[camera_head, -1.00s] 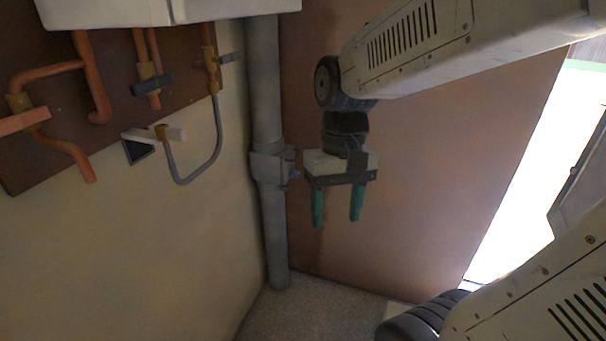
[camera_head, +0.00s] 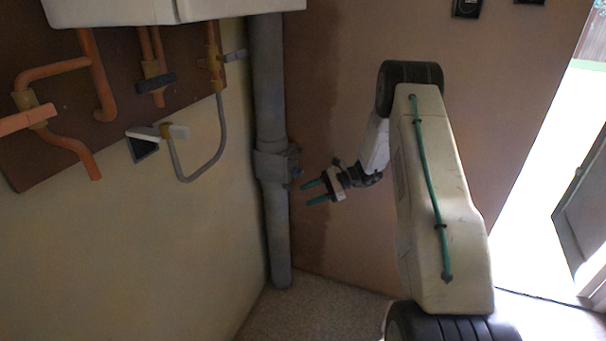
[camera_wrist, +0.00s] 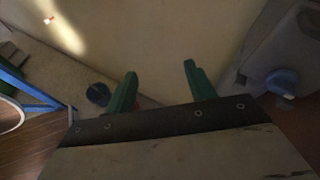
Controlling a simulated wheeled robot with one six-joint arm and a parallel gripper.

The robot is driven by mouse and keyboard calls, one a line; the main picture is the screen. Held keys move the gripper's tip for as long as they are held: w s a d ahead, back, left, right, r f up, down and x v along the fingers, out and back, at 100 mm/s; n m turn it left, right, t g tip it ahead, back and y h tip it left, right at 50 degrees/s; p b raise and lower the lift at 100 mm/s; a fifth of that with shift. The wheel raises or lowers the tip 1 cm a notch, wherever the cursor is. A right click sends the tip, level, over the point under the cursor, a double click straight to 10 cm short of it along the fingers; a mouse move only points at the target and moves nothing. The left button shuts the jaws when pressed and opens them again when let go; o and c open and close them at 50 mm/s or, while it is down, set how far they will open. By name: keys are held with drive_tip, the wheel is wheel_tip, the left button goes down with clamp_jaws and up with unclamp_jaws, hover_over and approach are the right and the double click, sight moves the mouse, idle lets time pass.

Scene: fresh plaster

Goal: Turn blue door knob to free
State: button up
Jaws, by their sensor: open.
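A round blue knob (camera_wrist: 283,82) sits on a grey body at the right of the wrist view. In the head view a small bluish part shows on the grey pipe collar (camera_head: 272,166), and I cannot tell whether it is the same knob. The knob's setting is too small to read. My gripper (camera_head: 306,193) is open, its green fingers pointing left towards the pipe just below the collar. In the wrist view my gripper (camera_wrist: 160,70) has nothing between its fingers, and the knob lies to their right, apart from them.
The vertical grey pipe (camera_head: 277,240) runs down the wall corner. Copper pipes (camera_head: 95,75) and a grey hose (camera_head: 195,175) are on the left wall. A dark blue round object (camera_wrist: 97,94) shows at the wrist view's left. An open doorway (camera_head: 545,220) is at the right.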

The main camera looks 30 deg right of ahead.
drive_tip(key=w+d+f+m+t, duration=0.4)
drive_tip(key=w+d+f, duration=0.1)
drive_tip(key=d, duration=0.1)
drive_tip(key=m+t+h, duration=0.2)
drive_tip(key=m+t, duration=0.2)
approach(301, 172)
drive_tip(key=w+a+f, duration=0.1)
drive_tip(key=shift+t, duration=0.4)
drive_tip(key=x, duration=0.6)
drive_tip(key=shift+w+a+r, duration=0.1)
drive_tip(key=shift+w+a, duration=0.05)
drive_tip(key=shift+w, duration=0.2)
drive_tip(key=shift+w+a, duration=0.3)
drive_tip(key=shift+w, duration=0.15)
drive_tip(key=c, duration=0.9)
